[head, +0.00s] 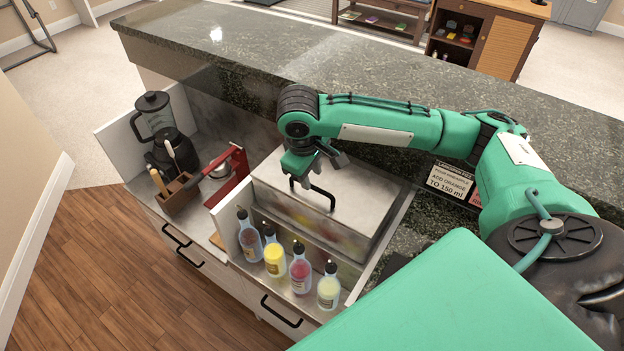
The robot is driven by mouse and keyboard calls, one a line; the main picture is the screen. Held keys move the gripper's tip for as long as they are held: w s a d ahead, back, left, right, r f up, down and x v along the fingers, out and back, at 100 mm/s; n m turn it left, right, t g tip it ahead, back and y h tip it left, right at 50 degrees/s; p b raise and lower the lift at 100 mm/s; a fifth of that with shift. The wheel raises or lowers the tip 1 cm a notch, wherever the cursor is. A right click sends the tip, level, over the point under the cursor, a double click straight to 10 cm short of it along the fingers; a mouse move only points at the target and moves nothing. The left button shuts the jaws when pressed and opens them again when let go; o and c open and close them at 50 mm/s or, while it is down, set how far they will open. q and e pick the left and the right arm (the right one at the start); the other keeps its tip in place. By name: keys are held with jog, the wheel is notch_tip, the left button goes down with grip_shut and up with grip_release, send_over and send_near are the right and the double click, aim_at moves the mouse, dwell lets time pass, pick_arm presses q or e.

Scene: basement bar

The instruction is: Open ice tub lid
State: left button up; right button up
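The ice tub (345,240) is a grey metal box set in the bar's work counter. Its flat lid (360,195) lies closed on top, with a black bar handle (322,191) near its front left. My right gripper (322,164) is just above and behind the handle, pointing down toward the lid. Its dark fingers look spread apart, with nothing seen between them. Whether a finger touches the handle or lid I cannot tell. My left gripper is not in view.
Several bottles with coloured liquid (300,270) stand in a rack along the tub's front. A red-handled tool (238,170), a wooden caddy (178,195) and a blender (158,130) are to the left. The raised dark stone bar top (230,55) runs behind the tub.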

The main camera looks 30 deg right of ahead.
aim_at(313, 186)
jog(key=f, duration=0.3)
jog(key=shift+d, duration=0.25)
jog(key=shift+w+f, duration=0.1)
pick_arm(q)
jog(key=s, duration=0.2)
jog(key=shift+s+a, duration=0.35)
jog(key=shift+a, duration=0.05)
pick_arm(e)
jog(key=c, duration=0.7)
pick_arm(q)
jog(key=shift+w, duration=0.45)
pick_arm(e)
grip_shut()
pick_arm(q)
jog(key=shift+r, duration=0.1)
